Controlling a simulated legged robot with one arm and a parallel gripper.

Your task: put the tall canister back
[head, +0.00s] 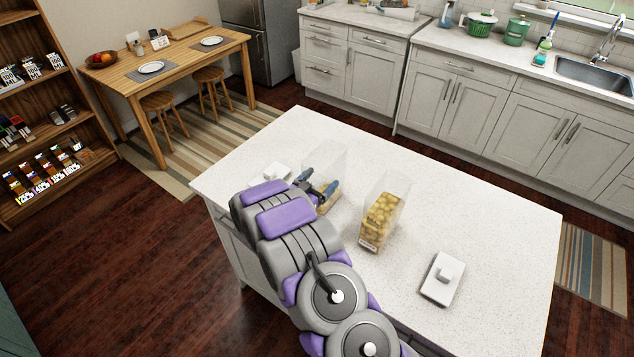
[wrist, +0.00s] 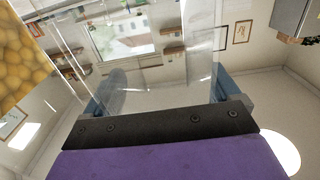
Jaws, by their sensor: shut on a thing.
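A tall clear canister (head: 327,160) with some tan contents low down is at the island's far left part. My gripper (head: 319,184) is shut on it, with blue fingertips on either side. In the wrist view the clear walls of the canister (wrist: 160,72) fill the space between the fingers (wrist: 168,92). The canister's lower part is partly hidden by my arm, so I cannot tell whether it touches the counter. A second clear canister (head: 381,219) with round yellow contents stands to its right, apart from it. It also shows at the wrist view's left edge (wrist: 22,62).
A white lid (head: 443,278) lies on the island (head: 480,215) at right. Another white lid-like piece (head: 271,175) lies beside my arm at left. The island's right half is mostly clear. A wooden shelf unit (head: 60,115) stands at far left, a dining table (head: 165,65) behind.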

